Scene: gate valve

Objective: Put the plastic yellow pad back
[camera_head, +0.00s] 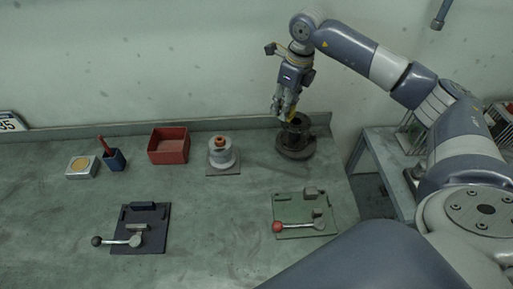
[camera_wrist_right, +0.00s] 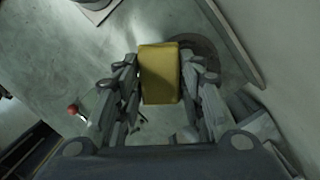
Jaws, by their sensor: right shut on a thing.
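My right gripper (camera_head: 287,112) is near the back wall, just above the upper left of a dark flanged round part (camera_head: 296,150) on the bench. In the right wrist view the yellow pad (camera_wrist_right: 160,75), a plain block, sits between the two fingers of this gripper (camera_wrist_right: 163,85), which is shut on it. A small yellow bit of the pad (camera_head: 291,115) shows at the fingertips in the head view. The dark part (camera_wrist_right: 207,50) shows partly behind the pad in the wrist view; whether they touch I cannot tell. My left gripper is not in view.
The front middle is clear.

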